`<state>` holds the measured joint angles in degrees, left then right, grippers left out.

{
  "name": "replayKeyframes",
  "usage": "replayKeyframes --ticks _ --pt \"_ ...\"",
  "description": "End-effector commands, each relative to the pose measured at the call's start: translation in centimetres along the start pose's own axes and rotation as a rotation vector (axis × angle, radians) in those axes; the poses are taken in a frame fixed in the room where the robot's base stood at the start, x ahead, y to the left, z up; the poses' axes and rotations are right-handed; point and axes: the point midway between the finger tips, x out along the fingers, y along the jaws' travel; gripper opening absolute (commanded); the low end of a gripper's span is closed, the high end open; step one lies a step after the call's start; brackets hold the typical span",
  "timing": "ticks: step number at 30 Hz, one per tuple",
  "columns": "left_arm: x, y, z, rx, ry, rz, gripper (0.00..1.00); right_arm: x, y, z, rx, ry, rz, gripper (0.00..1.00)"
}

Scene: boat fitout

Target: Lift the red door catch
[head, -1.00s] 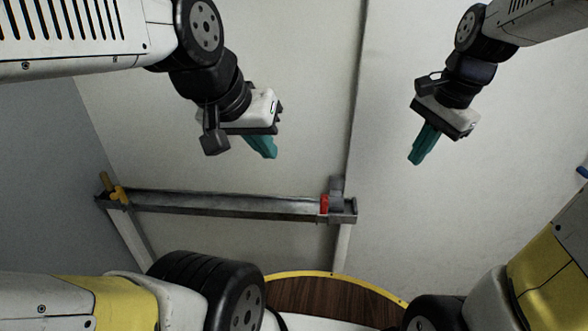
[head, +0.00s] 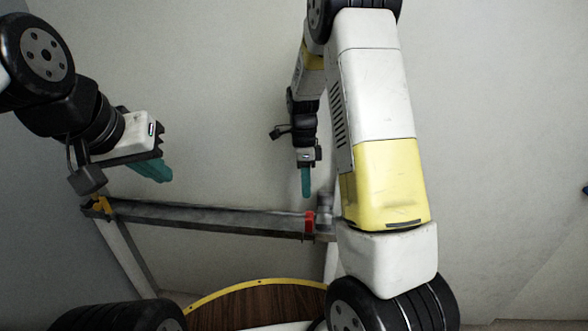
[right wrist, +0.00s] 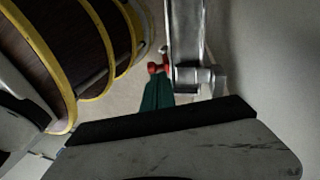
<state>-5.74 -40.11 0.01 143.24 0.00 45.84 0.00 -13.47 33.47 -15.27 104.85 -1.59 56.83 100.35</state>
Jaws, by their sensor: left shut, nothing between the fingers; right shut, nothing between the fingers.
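The red door catch (head: 310,222) sits at the right end of a grey metal rail on the wall. It also shows in the right wrist view (right wrist: 157,67), just beyond the fingertips. My right gripper (head: 306,194) is shut and empty, fingers pointing down, above the catch and apart from it in the head view. Its teal fingers show in the right wrist view (right wrist: 157,92). My left gripper (head: 166,178) is shut and empty, above the left part of the rail.
A grey cylindrical fitting (right wrist: 197,77) is beside the catch. A round wooden top with yellow edging (head: 255,305) is below. My right arm hides part of the wall.

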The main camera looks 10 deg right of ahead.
Motion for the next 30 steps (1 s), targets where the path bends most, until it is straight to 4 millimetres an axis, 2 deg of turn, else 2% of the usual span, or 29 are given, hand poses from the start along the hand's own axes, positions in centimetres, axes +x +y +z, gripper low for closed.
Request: replayKeyframes --ticks 1,6,10,22,27,30 --pt "0.0 0.0 0.0 0.000 0.000 0.000 0.00 1.1 0.1 0.0 0.000 0.001 0.005 0.00" --pt "0.0 0.0 0.0 0.000 0.000 0.000 0.00 3.7 0.1 0.0 0.000 0.000 0.003 0.00" --pt "0.0 0.0 0.0 0.000 0.000 0.000 0.00 4.9 0.0 0.0 0.000 0.000 0.000 0.00" --pt "0.0 0.0 0.0 0.000 0.000 0.000 0.00 5.3 0.0 0.0 -0.001 -0.001 -0.001 0.00" --pt "0.0 0.0 0.0 0.000 0.000 0.000 0.00 5.6 1.7 0.3 -0.003 0.001 0.002 0.00" --pt "0.0 0.0 0.0 0.000 0.000 0.000 0.00 5.7 1.6 0.2 -0.001 -0.001 0.000 0.00"
